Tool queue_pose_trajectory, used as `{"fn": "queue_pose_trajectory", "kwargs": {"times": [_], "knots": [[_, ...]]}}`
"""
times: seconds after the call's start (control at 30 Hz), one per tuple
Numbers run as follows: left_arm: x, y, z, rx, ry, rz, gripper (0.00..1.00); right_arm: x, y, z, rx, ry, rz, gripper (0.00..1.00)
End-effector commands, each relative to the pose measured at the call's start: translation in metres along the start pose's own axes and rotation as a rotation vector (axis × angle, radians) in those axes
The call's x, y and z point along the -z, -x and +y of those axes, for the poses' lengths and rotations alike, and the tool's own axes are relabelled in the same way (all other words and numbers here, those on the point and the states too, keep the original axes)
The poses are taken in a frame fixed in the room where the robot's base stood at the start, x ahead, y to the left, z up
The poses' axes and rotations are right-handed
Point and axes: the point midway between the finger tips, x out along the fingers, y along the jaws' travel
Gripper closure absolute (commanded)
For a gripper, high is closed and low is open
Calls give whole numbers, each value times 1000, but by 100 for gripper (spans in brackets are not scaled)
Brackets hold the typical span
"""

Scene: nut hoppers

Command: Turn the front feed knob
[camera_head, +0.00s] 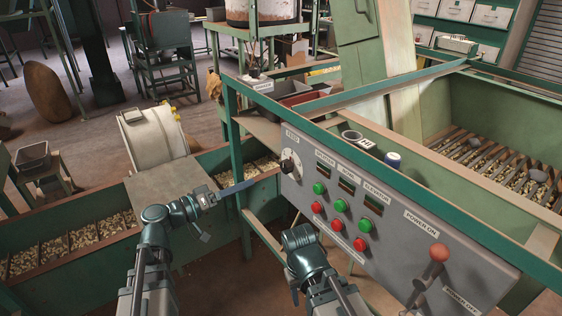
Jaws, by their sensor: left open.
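The feed knob (287,167) is a dark knob on a white round dial at the left end of the grey control panel (400,237), under a small label. My left gripper (241,188) reaches in from the left, its blue fingers pointing right toward the panel. It is open, and its fingertips are left of and a little below the dial, apart from the knob in the picture. Nothing shows between the fingers. My right arm stands in front of the panel's lower edge, and its gripper does not show.
The panel also carries green buttons (340,205), red buttons (338,226) and a red-balled power lever (439,253). A green frame post (236,150) stands close to my left gripper. Nut troughs lie at left and right. A white drum (152,138) sits beyond my left arm.

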Motion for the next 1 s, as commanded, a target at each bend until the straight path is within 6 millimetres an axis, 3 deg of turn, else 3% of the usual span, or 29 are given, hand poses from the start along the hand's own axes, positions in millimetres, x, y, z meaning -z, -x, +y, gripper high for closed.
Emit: {"fn": "queue_pose_trajectory", "kwargs": {"times": [0.27,0.7,1.0], "knots": [[3,-10,0,-3,-1,7,19,0,0,0,0,0,0,50],[3,-95,0,-4,0,5,19,0,0,0,0,0,0,50],[3,-131,0,-3,0,6,19,0,0,0,0,0,0,50]]}}
